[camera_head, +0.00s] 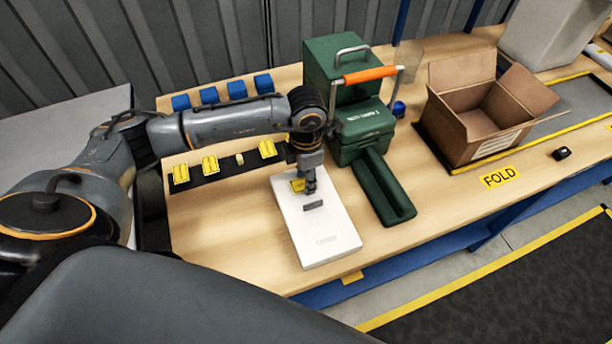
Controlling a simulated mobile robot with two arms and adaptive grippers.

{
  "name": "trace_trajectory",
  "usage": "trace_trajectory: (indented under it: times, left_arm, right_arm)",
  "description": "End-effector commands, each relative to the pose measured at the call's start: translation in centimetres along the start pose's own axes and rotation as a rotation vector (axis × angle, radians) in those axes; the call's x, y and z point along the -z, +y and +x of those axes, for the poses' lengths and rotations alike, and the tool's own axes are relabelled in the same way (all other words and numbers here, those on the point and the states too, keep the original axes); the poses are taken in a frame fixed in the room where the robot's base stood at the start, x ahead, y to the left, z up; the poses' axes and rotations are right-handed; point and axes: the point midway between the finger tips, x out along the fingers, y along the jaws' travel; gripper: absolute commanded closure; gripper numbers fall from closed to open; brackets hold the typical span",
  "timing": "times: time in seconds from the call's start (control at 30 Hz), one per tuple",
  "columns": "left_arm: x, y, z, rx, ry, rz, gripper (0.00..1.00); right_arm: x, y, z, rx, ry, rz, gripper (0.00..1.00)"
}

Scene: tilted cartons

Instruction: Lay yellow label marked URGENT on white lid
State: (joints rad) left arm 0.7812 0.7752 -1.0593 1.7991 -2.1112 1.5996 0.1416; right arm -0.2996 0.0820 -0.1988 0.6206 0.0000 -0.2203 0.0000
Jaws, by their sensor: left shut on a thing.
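The white lid (325,237) lies flat on the wooden table, with a small dark grey patch (313,206) on it. My left gripper (307,188) points down over the lid's far part and is shut on a small yellow label (298,185). The label's marking is too small to read and part of it is hidden by the fingers. I cannot tell whether it touches the lid. My right gripper is not in view.
Several yellow pieces, one at the left (181,174), sit on a dark strip behind the lid. Blue blocks (209,96) stand farther back. A green machine (350,120) with an orange handle stands right of the lid. An open carton (480,115) is farther right.

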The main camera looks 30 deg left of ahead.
Motion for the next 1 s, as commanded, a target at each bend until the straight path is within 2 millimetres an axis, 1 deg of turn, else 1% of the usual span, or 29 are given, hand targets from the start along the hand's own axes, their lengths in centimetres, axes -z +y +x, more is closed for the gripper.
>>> trace_trajectory:
  times: [0.47, 0.5, 0.57, 0.6, 0.63, 0.83, 0.87, 0.9, 1.0]
  left_arm:
    - [0.01, 0.02, 0.23, 0.000, 0.000, 0.000, 0.72]
    - [0.01, 0.02, 0.23, 0.000, 0.000, 0.000, 0.62]
    - [0.01, 0.02, 0.23, 0.000, 0.000, 0.000, 0.50]
    - [0.01, 0.02, 0.23, 0.000, 0.000, 0.000, 0.41]
    - [0.01, 0.02, 0.23, 0.000, 0.000, 0.000, 0.37]
    - [0.01, 0.01, 0.23, 0.000, 0.000, 0.000, 0.37]
    - [0.01, 0.01, 0.23, 0.000, 0.000, 0.000, 0.35]
    - [0.01, 0.01, 0.24, 0.000, 0.000, 0.000, 0.27]
    - [0.01, 0.01, 0.23, 0.000, 0.000, 0.000, 0.11]
  right_arm:
    - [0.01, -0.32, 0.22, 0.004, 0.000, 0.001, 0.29]
    - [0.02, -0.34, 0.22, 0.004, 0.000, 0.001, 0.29]
    - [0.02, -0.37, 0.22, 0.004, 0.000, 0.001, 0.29]
    - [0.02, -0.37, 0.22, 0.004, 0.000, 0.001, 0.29]
    - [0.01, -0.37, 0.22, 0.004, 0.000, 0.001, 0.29]
    - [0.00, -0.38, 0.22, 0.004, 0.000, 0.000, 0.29]
    - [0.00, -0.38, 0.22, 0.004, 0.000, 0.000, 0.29]
    - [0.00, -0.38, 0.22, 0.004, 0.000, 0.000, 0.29]
    - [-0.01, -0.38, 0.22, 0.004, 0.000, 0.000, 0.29]
